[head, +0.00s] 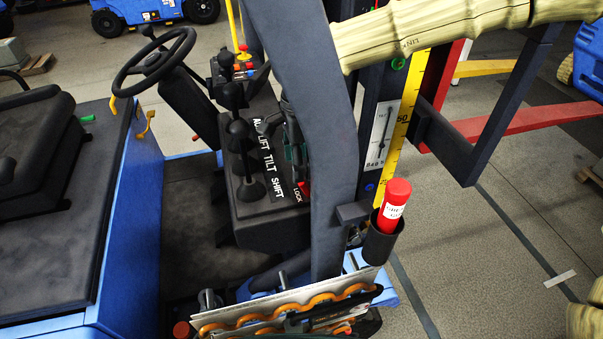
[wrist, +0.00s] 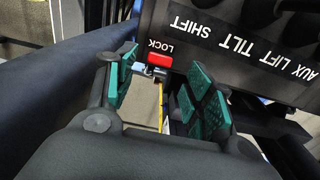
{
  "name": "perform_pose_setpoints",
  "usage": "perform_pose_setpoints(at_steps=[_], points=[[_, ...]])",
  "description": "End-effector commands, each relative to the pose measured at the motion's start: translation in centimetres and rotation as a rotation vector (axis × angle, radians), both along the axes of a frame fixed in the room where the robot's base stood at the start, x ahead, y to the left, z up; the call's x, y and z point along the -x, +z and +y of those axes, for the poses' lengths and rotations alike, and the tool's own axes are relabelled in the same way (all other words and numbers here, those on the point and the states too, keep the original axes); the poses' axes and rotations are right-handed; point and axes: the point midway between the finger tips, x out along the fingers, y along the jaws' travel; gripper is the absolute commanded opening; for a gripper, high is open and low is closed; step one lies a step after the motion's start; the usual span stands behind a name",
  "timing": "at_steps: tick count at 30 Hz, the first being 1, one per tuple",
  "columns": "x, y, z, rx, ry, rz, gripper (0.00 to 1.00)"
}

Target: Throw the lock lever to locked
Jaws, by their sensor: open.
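The lock lever has a red grip (wrist: 160,60) on a small metal stem, next to the word LOCK on the dark control console (wrist: 185,40). My gripper (wrist: 160,78) is open, its teal-padded fingers on either side of a gap. The red grip shows in that gap, just beyond the fingertips; I cannot tell whether a finger touches it. In the head view the red lever (head: 304,187) is a small patch beside the LOCK label, and my gripper (head: 291,150) is above it, partly hidden by the dark post.
Several black hand levers (head: 239,130) stand on the console left of my gripper. The dark post (head: 325,130) rises close on its right. A red cylinder (head: 395,197) sits in a black holder. The steering wheel (head: 155,62) and seat (head: 35,140) are further left.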

Motion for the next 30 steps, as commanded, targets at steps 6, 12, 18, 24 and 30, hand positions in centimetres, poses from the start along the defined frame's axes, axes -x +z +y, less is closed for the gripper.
perform_pose_setpoints(at_steps=[6,12,18,24,30], points=[[-0.1,3.5,0.1,-0.001,-0.001,-0.002,0.53],[0.0,5.1,0.1,0.001,0.0,-0.001,0.53],[0.0,5.4,0.1,0.0,0.0,0.0,0.53],[0.0,5.2,0.0,0.001,0.0,0.0,0.53],[-1.9,-0.8,-2.6,0.05,-0.017,-0.044,0.53]])
